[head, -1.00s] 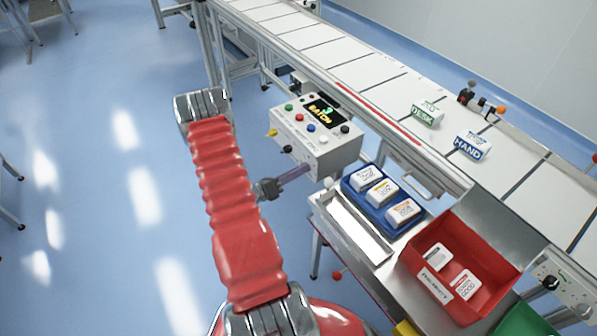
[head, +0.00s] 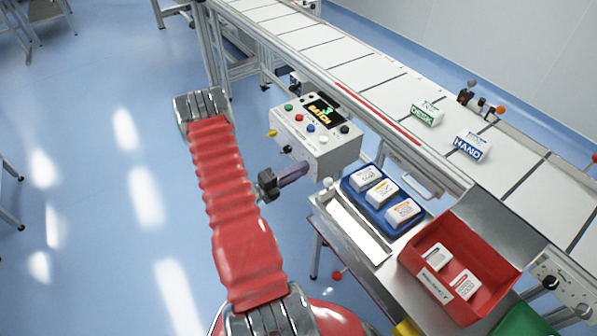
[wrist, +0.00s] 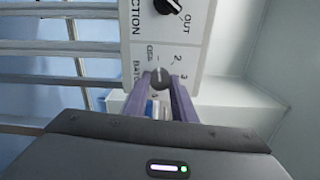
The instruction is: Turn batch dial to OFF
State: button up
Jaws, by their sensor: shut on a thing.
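The batch dial (wrist: 160,78) is a small dark round knob on the white panel (wrist: 195,55) in the wrist view, with OFF, 1, 2 and 3 printed around it. My gripper (wrist: 161,84) has its two purple fingers shut on the dial, one on each side. Its exact pointer direction is hard to tell. In the head view my gripper (head: 300,170) reaches the lower side of the white control box (head: 335,158), where the dial is hidden. The box's screen (head: 322,110) reads 3 BATCH.
Another black knob (wrist: 168,5), near the word OUT, sits above the dial. A blue tray (head: 352,197) with several white packs and a red bin (head: 497,248) stand right of my gripper. The conveyor (head: 370,88) runs behind the box. Open floor lies left.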

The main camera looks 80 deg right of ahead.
jog(key=shift+o, duration=0.2)
jog(key=shift+w+d+f, duration=0.1)
jog(key=shift+w, duration=0.05)
jog(key=o, duration=1)
jog(key=shift+o, duration=0.2)
jog(key=v, duration=1.4)
